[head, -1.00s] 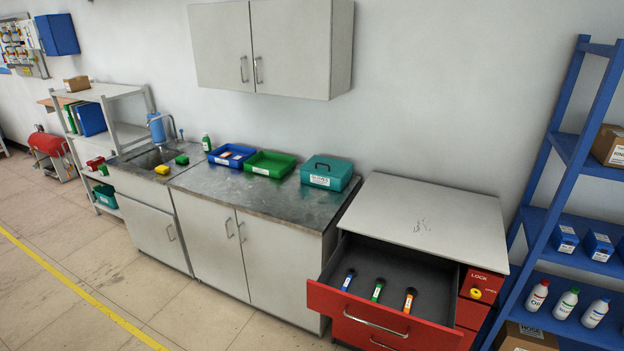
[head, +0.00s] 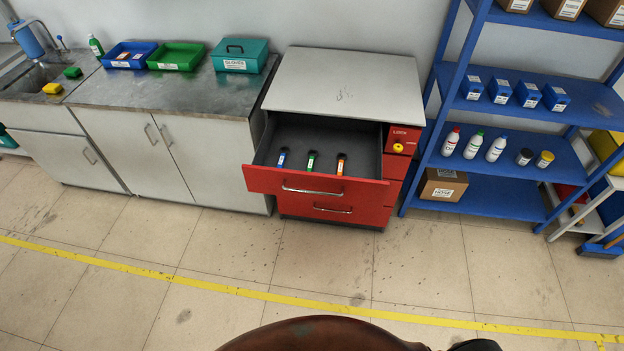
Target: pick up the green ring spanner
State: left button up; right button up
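The green ring spanner (head: 311,161) lies in the open top drawer (head: 262,180) of a red tool cabinet. Its green handle points toward the drawer front. A blue-handled tool (head: 282,157) lies to its left and an orange-handled tool (head: 340,164) to its right, with gaps between them. The drawer is pulled well out and has a dark grey floor. Neither of my grippers shows in the head view.
A blue shelf rack (head: 440,110) with bottles and boxes stands right of the cabinet. A metal-topped counter (head: 150,92) with a blue tray (head: 129,55), a green tray (head: 176,56) and a teal box (head: 240,55) is on the left. The tiled floor in front is clear.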

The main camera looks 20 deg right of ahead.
aim_at(313, 154)
jog(key=z, duration=1.45)
jog(key=i, duration=0.55)
jog(key=u, duration=1.1)
